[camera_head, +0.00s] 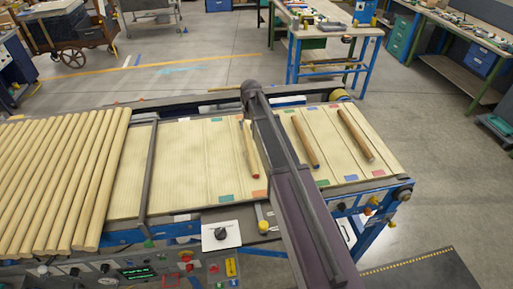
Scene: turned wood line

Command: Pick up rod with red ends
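A short light wooden rod (251,152) lies on the slatted bed of the line, just left of my dark arm. Its near end is red; its far end is close to my arm and too small to read clearly. Two more short rods lie right of my arm: a brown one (305,141) and another brown one (356,135). My gripper cannot be made out in this view.
Long pale rods (58,180) fill the left of the line. A dark crossbar (148,170) spans the bed. A control panel (140,268) with buttons runs along the front. Blue-framed workbenches (330,32) stand behind, with open grey floor between.

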